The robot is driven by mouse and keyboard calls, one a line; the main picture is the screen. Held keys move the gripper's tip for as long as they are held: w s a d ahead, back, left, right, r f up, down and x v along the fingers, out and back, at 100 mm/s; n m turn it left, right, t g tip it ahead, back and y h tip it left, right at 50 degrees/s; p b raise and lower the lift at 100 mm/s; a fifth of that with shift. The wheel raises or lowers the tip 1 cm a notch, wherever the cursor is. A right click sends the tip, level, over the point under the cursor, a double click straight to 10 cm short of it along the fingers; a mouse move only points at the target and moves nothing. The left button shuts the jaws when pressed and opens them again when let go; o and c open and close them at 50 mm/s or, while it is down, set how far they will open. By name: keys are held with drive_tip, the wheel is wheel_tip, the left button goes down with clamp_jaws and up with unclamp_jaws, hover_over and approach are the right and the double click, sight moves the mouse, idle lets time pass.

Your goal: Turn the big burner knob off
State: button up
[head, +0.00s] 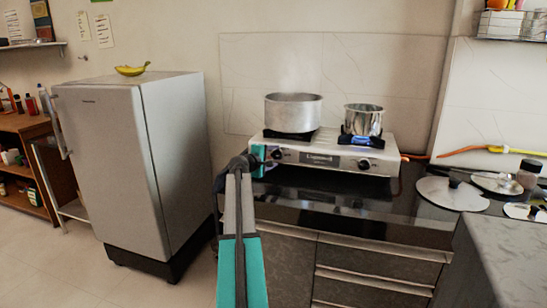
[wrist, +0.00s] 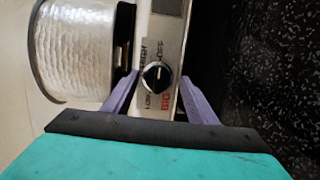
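The big burner knob (wrist: 157,77) is round and black with a light pointer line, in the wrist view. Its panel carries "BIG" lettering and smaller setting marks, including "OFF", around it. I cannot tell for sure which mark the pointer meets. My gripper (wrist: 160,84) is open, with one purple finger on each side of the knob; I cannot tell whether they touch it. In the head view my gripper (head: 261,161) is at the left front of the steel stove (head: 335,157), by the left knob (head: 277,154). The right knob (head: 364,163) is apart from it.
A large pot (head: 293,112) stands on the left burner, close to my gripper in the wrist view (wrist: 80,50). A small pot (head: 363,120) stands over a blue flame on the right. Lids (head: 452,194) lie right on the dark counter. A fridge (head: 140,160) stands left.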

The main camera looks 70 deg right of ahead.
drive_tip(key=shift+r, duration=0.1)
drive_tip(key=shift+a+r, duration=0.1)
drive_tip(key=shift+a, duration=0.35)
drive_tip(key=v, duration=1.2)
drive_tip(key=shift+a, duration=0.4)
drive_tip(key=shift+w+r+p, duration=0.1)
drive_tip(key=shift+w+p, duration=0.05)
drive_tip(key=shift+p, duration=0.15)
